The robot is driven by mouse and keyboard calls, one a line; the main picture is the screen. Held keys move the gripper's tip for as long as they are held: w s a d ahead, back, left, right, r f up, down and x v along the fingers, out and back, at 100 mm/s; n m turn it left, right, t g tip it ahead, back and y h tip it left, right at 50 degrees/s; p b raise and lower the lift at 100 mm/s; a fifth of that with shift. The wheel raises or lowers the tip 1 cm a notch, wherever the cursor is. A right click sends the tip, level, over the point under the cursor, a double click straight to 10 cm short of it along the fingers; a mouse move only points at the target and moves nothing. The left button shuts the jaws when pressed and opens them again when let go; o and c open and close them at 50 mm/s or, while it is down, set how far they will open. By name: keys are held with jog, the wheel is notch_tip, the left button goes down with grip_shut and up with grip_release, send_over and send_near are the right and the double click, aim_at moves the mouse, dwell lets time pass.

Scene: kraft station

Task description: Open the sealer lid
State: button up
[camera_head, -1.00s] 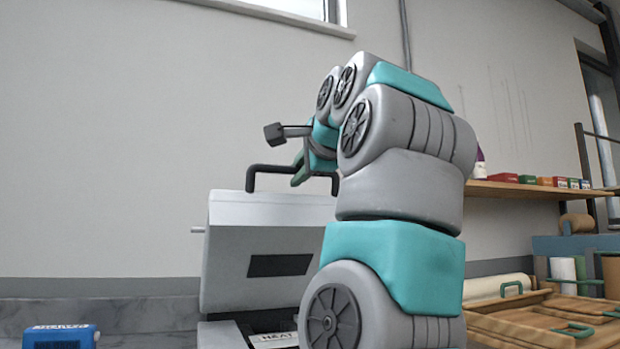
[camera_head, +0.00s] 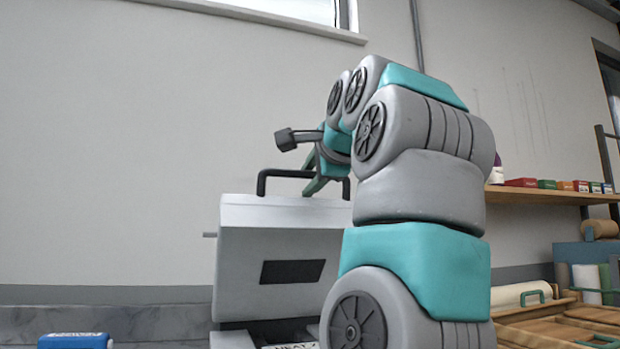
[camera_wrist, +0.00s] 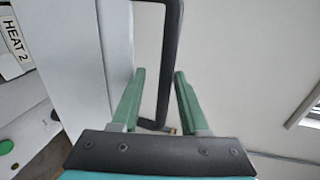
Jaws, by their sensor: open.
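The sealer lid (camera_head: 250,258) is a light grey box with a dark rectangular panel on its front. It is raised above the sealer base (camera_head: 238,338), with a dark gap between them. A black bar handle (camera_head: 285,173) stands on top of the lid. In the wrist view the handle (camera_wrist: 170,65) runs between the two green fingers of my gripper (camera_wrist: 160,78), apart from both as far as I can see. My gripper is open. In the head view my gripper (camera_head: 318,180) is at the handle, partly hidden by the handle and my arm.
A blue box (camera_head: 75,341) sits at the lower left. A wooden shelf (camera_head: 540,196) with small coloured boxes is on the right wall, above wooden crates (camera_head: 555,328) and a paper roll (camera_head: 522,295). A "HEAT 2" label (camera_wrist: 14,50) and green button (camera_wrist: 6,147) show in the wrist view.

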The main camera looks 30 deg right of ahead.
jog(key=shift+s, duration=0.1)
jog(key=v, duration=0.7)
jog(key=shift+s, duration=0.25)
jog(key=shift+a+r, duration=0.1)
